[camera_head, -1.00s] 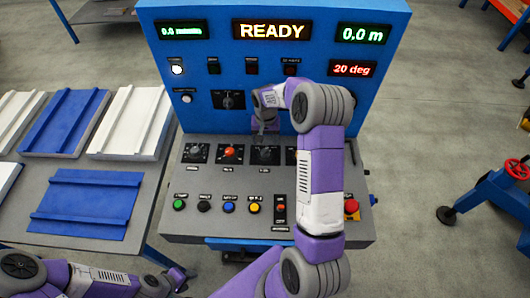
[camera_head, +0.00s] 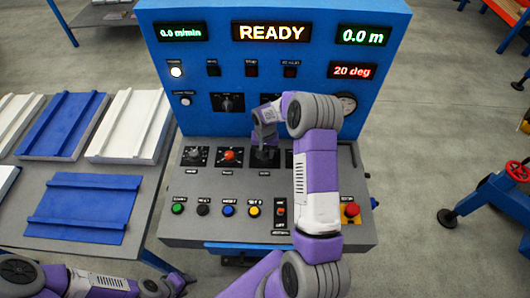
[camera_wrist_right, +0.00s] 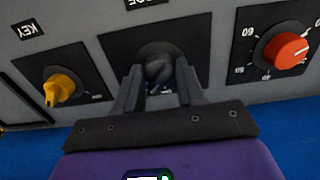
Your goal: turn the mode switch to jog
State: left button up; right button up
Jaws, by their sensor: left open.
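The mode switch (camera_head: 265,157) is a black knob on a black square plate in the console's knob row, partly covered by my right gripper in the head view. In the right wrist view the mode switch (camera_wrist_right: 159,68) stands between my right gripper's two fingers (camera_wrist_right: 158,84). The fingers are apart, one on each side of the knob, with slim gaps seeming to show; contact is unclear. In the head view my right gripper (camera_head: 265,142) points down at the switch. The knob's exact pointer position is not readable. My left gripper (camera_head: 184,279) is open at the bottom edge, away from the console.
A yellow key switch (camera_wrist_right: 61,87) and a red-capped dial (camera_wrist_right: 286,50) flank the mode switch. Several push buttons, including a green one (camera_head: 178,208) and a red stop button (camera_head: 351,209), line the console front. A side table at left holds blue and white panels (camera_head: 85,205).

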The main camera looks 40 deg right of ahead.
jog(key=c, duration=0.5)
jog(key=shift+n, duration=0.3)
jog(key=n, duration=1.2)
jog(key=shift+n+p, duration=0.3)
jog(key=n, duration=0.4)
jog(key=shift+n, duration=0.3)
jog(key=shift+p, duration=0.3)
